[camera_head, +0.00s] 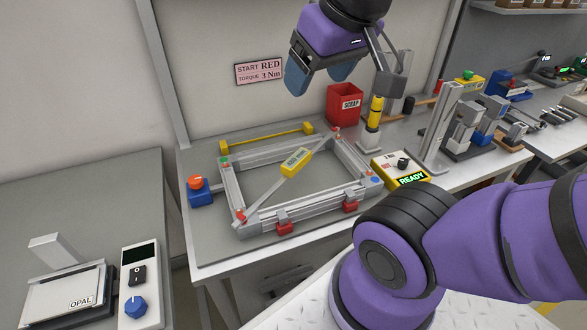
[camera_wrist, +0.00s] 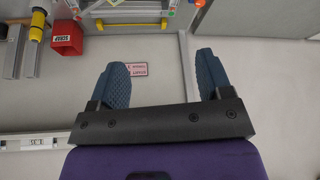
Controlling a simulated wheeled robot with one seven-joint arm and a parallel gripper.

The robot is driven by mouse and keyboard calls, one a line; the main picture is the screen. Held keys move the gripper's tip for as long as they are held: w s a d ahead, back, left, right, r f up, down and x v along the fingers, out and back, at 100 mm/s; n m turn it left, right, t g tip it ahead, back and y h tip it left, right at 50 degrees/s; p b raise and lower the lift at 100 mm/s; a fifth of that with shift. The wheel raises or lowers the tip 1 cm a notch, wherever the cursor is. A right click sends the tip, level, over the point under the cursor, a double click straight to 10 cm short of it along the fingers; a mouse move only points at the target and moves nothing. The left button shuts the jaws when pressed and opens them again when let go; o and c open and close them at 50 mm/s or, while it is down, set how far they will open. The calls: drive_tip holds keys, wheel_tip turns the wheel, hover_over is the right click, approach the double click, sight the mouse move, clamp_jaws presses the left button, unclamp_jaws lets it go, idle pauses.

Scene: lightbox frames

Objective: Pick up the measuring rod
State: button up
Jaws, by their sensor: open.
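A thin grey rod with a yellow labelled block (camera_head: 296,161) at its middle lies diagonally across the metal frame (camera_head: 232,190), with red tips near two opposite corners. I take it for the measuring rod; the label is too small to read. A second bar, yellow with yellow end blocks (camera_head: 265,138), lies behind the frame and also appears at the top of the wrist view (camera_wrist: 132,25). My gripper (camera_head: 320,78) is open and empty, high above the bench's back, apart from both. Its two blue fingers are wide apart in the wrist view (camera_wrist: 162,65).
A red scrap bin (camera_head: 344,104), a yellow-banded post (camera_head: 374,118) and a READY box (camera_head: 401,170) stand right of the frame. An orange button on a blue base (camera_head: 199,190) is at its left. Red clamps (camera_head: 284,226) line the front rail.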

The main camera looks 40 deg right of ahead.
drive_tip(key=w+d+f+n+g+h, duration=0.1)
drive_tip(key=w+d+f+n, duration=0.2)
drive_tip(key=w+n, duration=0.3)
drive_tip(key=n+g+y, duration=0.1)
drive_tip(key=n+g, duration=0.3)
drive_tip(key=n, duration=1.1)
hover_over(296, 158)
drive_tip(key=d, duration=0.1)
drive_tip(key=f, duration=2.3)
drive_tip(key=shift+s, duration=0.2)
wheel_tip(296, 158, down, 6)
drive_tip(key=shift+r, duration=0.1)
drive_tip(key=shift+w+a+f, duration=0.15)
drive_tip(key=shift+a+f, duration=0.05)
drive_tip(key=shift+f, duration=1.15)
drive_tip(key=shift+w+a+f, duration=0.1)
drive_tip(key=shift+a+f, duration=0.1)
drive_tip(key=shift+f, duration=1.1)
drive_tip(key=c, duration=1.3)
